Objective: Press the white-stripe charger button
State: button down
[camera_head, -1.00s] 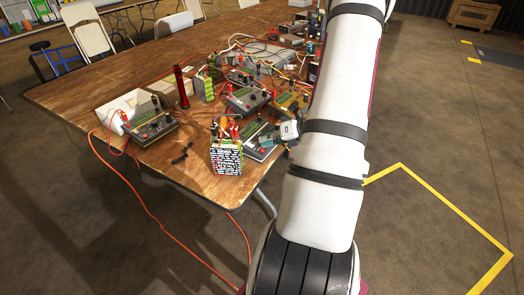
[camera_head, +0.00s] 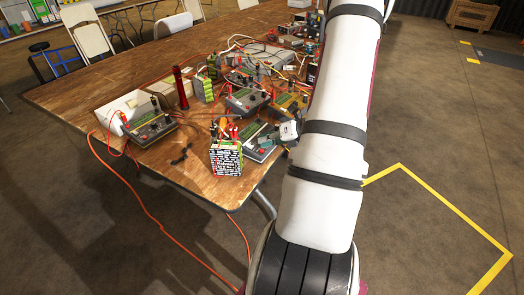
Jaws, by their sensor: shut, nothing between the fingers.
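Several chargers with green faces stand on the wooden table. One charger (camera_head: 262,153) is at the near right edge, behind the block with black-and-white printing. Another charger (camera_head: 151,127) stands at the left, with knobs and a red button. The stripe colours are too small to tell for sure, so I cannot single out the white-stripe charger.
A printed battery block (camera_head: 226,159) with red leads stands at the front corner. A red cylinder (camera_head: 181,87) stands farther back. Many cables cross the table (camera_head: 85,87), and an orange cable hangs off its left edge. The table's left part is clear.

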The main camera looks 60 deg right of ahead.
jog(key=shift+f, duration=0.1)
jog(key=shift+f+b, duration=0.3)
jog(key=shift+w+f+b, duration=0.15)
jog(key=shift+f+b, duration=0.15)
jog(key=shift+f, duration=0.15)
dwell(0.6)
jog(key=shift+r, duration=0.1)
jog(key=shift+r+p, duration=0.6)
jog(key=shift+r, duration=0.15)
jog(key=r+p, duration=0.1)
jog(key=r, duration=0.1)
jog(key=s+r+p, duration=0.1)
jog(key=r+p, duration=0.1)
jog(key=r, duration=0.1)
jog(key=shift+s+p, duration=0.15)
jog(key=shift+p, duration=0.15)
jog(key=shift+f, duration=0.1)
dwell(1.0)
